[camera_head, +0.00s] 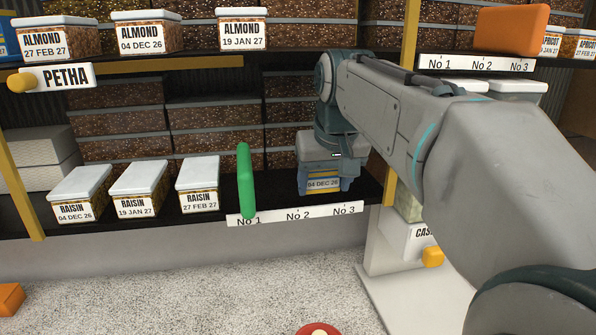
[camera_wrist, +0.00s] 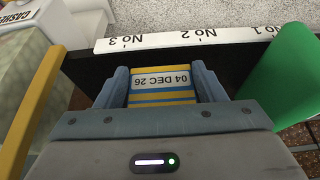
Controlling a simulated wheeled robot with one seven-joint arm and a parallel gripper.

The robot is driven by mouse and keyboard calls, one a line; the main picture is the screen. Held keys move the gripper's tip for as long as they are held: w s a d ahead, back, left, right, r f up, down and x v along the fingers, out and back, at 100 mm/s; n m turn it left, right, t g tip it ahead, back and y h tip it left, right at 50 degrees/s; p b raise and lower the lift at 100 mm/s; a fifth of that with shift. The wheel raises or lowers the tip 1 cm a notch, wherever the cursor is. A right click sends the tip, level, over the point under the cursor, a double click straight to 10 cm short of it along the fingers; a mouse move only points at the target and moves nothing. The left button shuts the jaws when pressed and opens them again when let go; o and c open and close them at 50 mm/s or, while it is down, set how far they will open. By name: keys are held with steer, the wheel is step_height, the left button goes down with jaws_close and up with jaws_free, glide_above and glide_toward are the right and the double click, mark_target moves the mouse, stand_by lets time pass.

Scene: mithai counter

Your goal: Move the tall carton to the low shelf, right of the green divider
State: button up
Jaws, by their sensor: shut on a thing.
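A carton (camera_head: 323,184) with a "04 DEC 26" label is between the jaws of my gripper (camera_head: 324,188), which is shut on it. In the wrist view the carton (camera_wrist: 162,84) shows yellow and blue stripes between the two fingers (camera_wrist: 162,88). The carton is at the low shelf (camera_head: 282,194), right of the green divider (camera_head: 245,180) and above the No 2 to No 3 part of the label strip (camera_head: 272,217). I cannot tell whether its base touches the shelf. The divider (camera_wrist: 285,75) also shows in the wrist view, apart from my gripper.
Several raisin boxes (camera_head: 138,190) stand left of the divider. Stacked brown boxes (camera_head: 250,151) fill the back. A yellow post (camera_head: 391,180) stands close right of my gripper. The upper shelf holds almond boxes (camera_head: 145,32) and an orange divider (camera_head: 511,30).

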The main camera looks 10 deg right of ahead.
mark_target(319, 178)
steer(key=shift+w+r, duration=0.1)
steer(key=shift+w, duration=0.65)
steer(key=w+p, duration=0.1)
steer(key=w, duration=0.1)
steer(key=shift+w, duration=0.3)
steer(key=shift+f, duration=0.7)
steer(key=shift+s+f, duration=0.1)
steer(key=shift+s, duration=0.1)
steer(key=shift+w+f, duration=0.1)
steer(key=shift+f, duration=0.2)
steer(key=o, duration=1.1)
steer(key=shift+r, duration=0.1)
steer(key=shift+o, duration=0.2)
steer(key=v, duration=1.2)
steer(key=s+f, duration=0.8)
steer(key=f, duration=0.6)
steer(key=s+f+g, duration=0.1)
steer(key=s+f, duration=0.8)
steer(key=f, duration=0.4)
steer(key=shift+a+f, duration=0.3)
steer(key=shift+f, duration=0.1)
